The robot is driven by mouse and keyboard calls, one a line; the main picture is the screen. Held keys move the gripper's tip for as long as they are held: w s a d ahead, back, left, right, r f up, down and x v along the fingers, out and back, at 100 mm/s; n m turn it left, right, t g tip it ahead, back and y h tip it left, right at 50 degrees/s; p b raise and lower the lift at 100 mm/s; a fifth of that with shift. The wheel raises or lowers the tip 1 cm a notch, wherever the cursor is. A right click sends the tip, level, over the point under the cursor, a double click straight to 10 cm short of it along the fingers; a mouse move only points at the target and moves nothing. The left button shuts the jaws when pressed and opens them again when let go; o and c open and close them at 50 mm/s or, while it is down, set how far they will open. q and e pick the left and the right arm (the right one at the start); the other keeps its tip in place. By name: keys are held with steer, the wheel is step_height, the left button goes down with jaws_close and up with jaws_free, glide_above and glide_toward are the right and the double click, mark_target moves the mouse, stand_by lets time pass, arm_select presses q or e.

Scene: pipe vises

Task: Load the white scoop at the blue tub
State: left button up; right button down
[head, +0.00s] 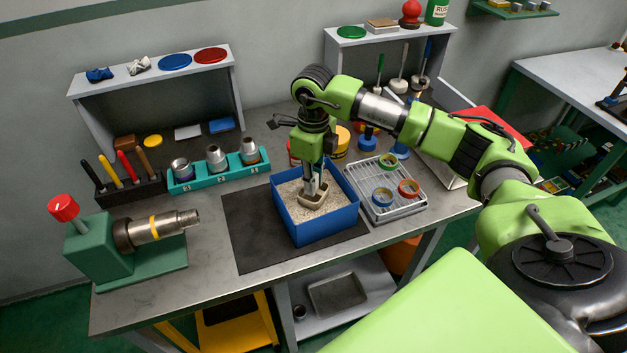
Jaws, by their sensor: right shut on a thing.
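The blue tub (322,228) stands on a dark mat on the bench and holds pale granular material. The white scoop (314,200), a cream-coloured scoop, is inside the tub at the surface of the grains. My right gripper (314,186) points down over the tub and is shut on the scoop's upright handle, which its fingers partly hide. I cannot tell how much material is in the scoop. My left gripper is not in view.
A wire tray (408,209) with tape rolls stands right of the tub. A green pipe vise (105,250) with a metal pipe is at the left. A teal socket rack (219,172) and a tool block (126,190) stand behind. The dark mat (250,240) is bare left of the tub.

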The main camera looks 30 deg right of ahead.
stand_by(0.4)
steer(key=shift+r+p, duration=0.65)
steer(key=shift+r, duration=0.15)
steer(key=shift+r+p, duration=1.5)
steer(key=shift+r, duration=1.2)
